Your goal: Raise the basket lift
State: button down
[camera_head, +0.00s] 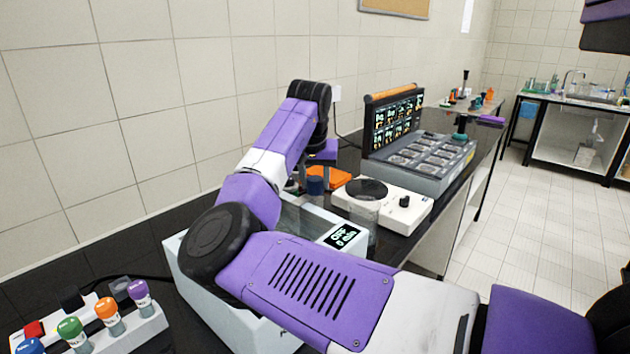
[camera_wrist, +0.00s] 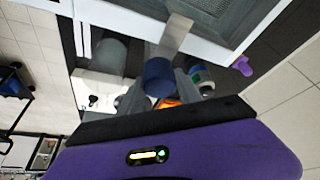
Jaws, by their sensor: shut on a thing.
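The blue knob (camera_wrist: 158,76) of the basket lift sits at the end of a flat metal strip (camera_wrist: 176,36) in the wrist view. The strip runs to the pale bath unit (camera_wrist: 95,12), which has a grey, mesh-like inside. My gripper (camera_wrist: 160,84) has one finger on each side of the knob and is shut on it. In the head view, the blue knob (camera_head: 315,186) shows beyond the bath unit (camera_head: 240,316) with its lit display. My arm covers much of the unit, so the basket and its height cannot be made out.
A white hotplate (camera_head: 412,212) stands close behind the bath unit, with a clear beaker-like vessel in front. A grey multi-well machine (camera_head: 425,160) with a screen is farther back. A rack of coloured-capped bottles (camera_head: 140,325) is at front left. The tiled wall borders the bench on the left.

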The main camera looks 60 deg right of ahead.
notch_tip(320, 180, up, 9)
jog(key=p, duration=0.6)
jog(key=shift+r+p, duration=0.1)
jog(key=shift+p, duration=0.2)
jog(key=shift+w+d, duration=0.1)
jog(key=c, duration=0.9)
grip_release()
jog(key=shift+r, duration=0.1)
jog(key=shift+o, duration=0.4)
jog(key=b+v, duration=0.1)
jog(key=v, duration=0.6)
jog(key=shift+a+r+b, duration=0.2)
jog(key=shift+a+b, duration=0.05)
jog(key=shift+b, duration=0.05)
